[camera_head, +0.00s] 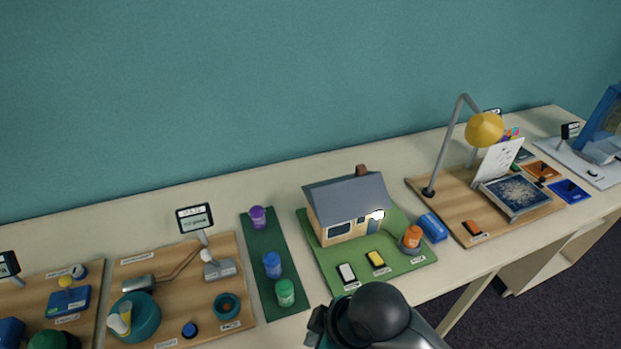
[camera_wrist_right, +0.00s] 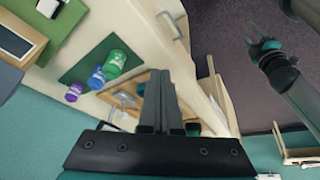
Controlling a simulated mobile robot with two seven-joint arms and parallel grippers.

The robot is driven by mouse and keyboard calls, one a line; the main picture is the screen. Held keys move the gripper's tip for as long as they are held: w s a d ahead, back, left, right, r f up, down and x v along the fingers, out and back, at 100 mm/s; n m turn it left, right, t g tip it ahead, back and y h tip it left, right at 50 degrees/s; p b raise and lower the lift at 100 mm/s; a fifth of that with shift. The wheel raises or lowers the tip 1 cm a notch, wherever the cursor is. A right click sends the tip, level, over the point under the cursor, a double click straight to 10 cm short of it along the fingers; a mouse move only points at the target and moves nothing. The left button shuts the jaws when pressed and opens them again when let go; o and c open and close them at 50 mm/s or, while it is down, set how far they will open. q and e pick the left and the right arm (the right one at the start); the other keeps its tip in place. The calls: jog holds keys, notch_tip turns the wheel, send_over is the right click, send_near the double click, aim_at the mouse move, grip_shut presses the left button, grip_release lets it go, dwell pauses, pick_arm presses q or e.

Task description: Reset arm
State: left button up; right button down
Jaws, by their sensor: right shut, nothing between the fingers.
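My right gripper (camera_head: 316,326) is at the bottom of the head view, in front of the table's near edge, partly hidden by my dark, rounded arm link. In the right wrist view its two fingers (camera_wrist_right: 165,85) are together with nothing between them. My other arm shows at the upper right of that view, over the dark floor.
A model house (camera_head: 345,208) stands on a green board. Purple, blue and green jars (camera_head: 286,292) stand on a dark green mat. A desk lamp (camera_head: 485,128) is at the right. Wooden boards with small exhibits (camera_head: 140,315) fill the left. Dark floor lies in front.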

jog(key=s+d+r+m+t+h, duration=0.1)
jog(key=s+d+m+h, duration=0.1)
jog(key=s+d+m, duration=0.35)
jog(key=s+d+m+h, duration=0.2)
jog(key=d+m, duration=0.5)
jog(key=d, duration=0.3)
notch_tip(320, 180, down, 28)
jog(key=s+g+b, duration=0.1)
jog(key=b, duration=0.7)
pick_arm(q)
notch_tip(320, 180, down, 16)
jog(key=b, duration=0.8)
jog(key=shift+s+f, duration=0.2)
jog(key=shift+s, duration=0.05)
pick_arm(e)
jog(key=s+d+f, duration=0.1)
jog(key=s+f, duration=0.7)
jog(key=f, duration=0.4)
jog(key=s+d+f+g, duration=0.1)
jog(key=s+f, duration=0.7)
jog(key=f, duration=0.4)
jog(key=shift+s+d+f+n, duration=0.15)
jog(key=shift+d+n, duration=0.2)
jog(key=shift+n, duration=0.1)
